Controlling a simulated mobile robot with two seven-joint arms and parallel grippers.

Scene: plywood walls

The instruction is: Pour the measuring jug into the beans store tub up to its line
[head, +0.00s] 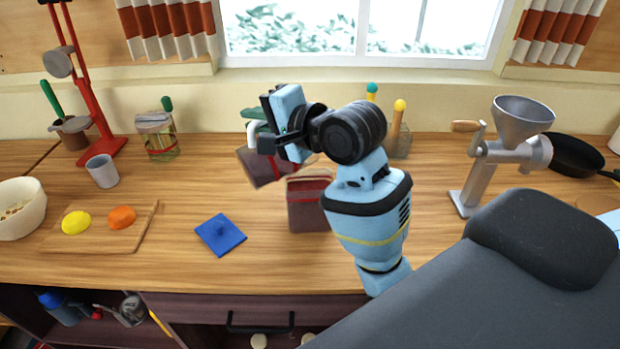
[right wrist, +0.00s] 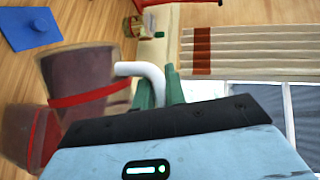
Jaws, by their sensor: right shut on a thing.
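The measuring jug (head: 258,168) is dark and see-through with a red band and a white handle; it hangs tilted above the counter, up and left of the tub. My right gripper (head: 257,121) is shut on its handle, with green fingertips around the white bar. In the right wrist view the jug (right wrist: 82,85) leans beside the fingers (right wrist: 160,88). The beans store tub (head: 309,205) stands upright on the counter, brownish, with a red line near its top. It also shows in the right wrist view (right wrist: 22,135), partly hidden. I cannot make out its fill level. My left gripper is out of view.
A blue lid (head: 220,236) lies left of the tub. A board (head: 100,240) with yellow and orange items, a bowl (head: 20,210) and a grey cup (head: 103,171) stand further left. A metal grinder (head: 475,180) stands right. A glass jar (head: 158,138) stands behind.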

